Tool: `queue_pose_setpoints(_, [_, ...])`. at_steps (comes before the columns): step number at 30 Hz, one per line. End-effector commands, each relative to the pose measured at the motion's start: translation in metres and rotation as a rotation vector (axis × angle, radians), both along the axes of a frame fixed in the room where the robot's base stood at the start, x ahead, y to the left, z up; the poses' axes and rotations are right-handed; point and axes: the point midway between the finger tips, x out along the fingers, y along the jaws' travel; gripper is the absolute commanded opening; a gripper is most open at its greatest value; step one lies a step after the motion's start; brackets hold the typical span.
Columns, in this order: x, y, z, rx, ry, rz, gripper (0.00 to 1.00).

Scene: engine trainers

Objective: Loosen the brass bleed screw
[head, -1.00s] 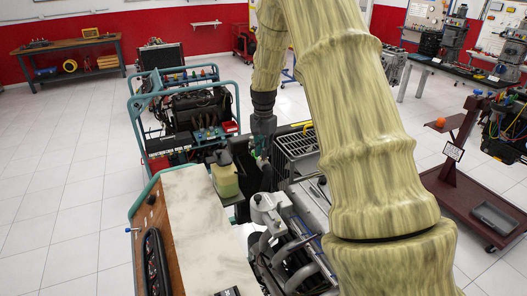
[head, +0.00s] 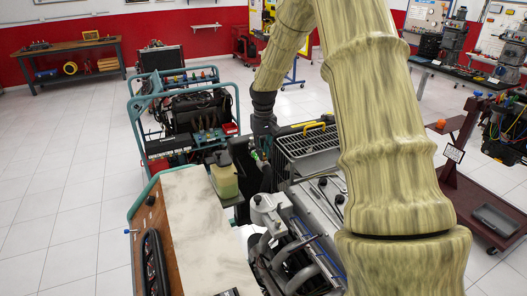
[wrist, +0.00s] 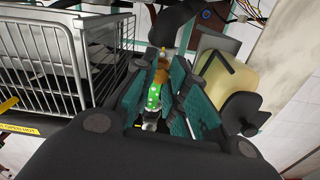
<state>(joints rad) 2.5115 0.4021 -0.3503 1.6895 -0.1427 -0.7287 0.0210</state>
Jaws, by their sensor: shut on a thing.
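The brass bleed screw (wrist: 161,76) shows as a small brass-orange piece between my fingertips in the wrist view, with a pale tip above it. A green part with light specks (wrist: 153,100) lies just below it in that view, between the teal finger pads. My gripper (wrist: 164,68) is shut on the brass screw; the pads partly hide it. In the head view my gripper (head: 261,150) is at the far end of the engine trainer, beside a black upright part. The screw is too small to make out there.
A grey wire-mesh guard (wrist: 75,60) stands close left of my gripper in the wrist view. A yellowish fluid tank (wrist: 228,75) with a black cap is close on the right. The engine (head: 285,235) lies nearer in the head view. Another trainer cart (head: 190,115) stands behind.

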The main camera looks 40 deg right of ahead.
Motion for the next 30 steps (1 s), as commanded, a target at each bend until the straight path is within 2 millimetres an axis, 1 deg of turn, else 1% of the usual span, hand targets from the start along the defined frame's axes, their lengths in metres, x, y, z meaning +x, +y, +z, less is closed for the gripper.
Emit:
queue_pose_setpoints(1, [-0.0025, 0.0012, -0.0039, 0.005, 0.006, 0.041, 0.00])
queue_pose_setpoints(30, [-0.0031, 0.0011, -0.0036, 0.007, 0.005, 0.962, 0.00])
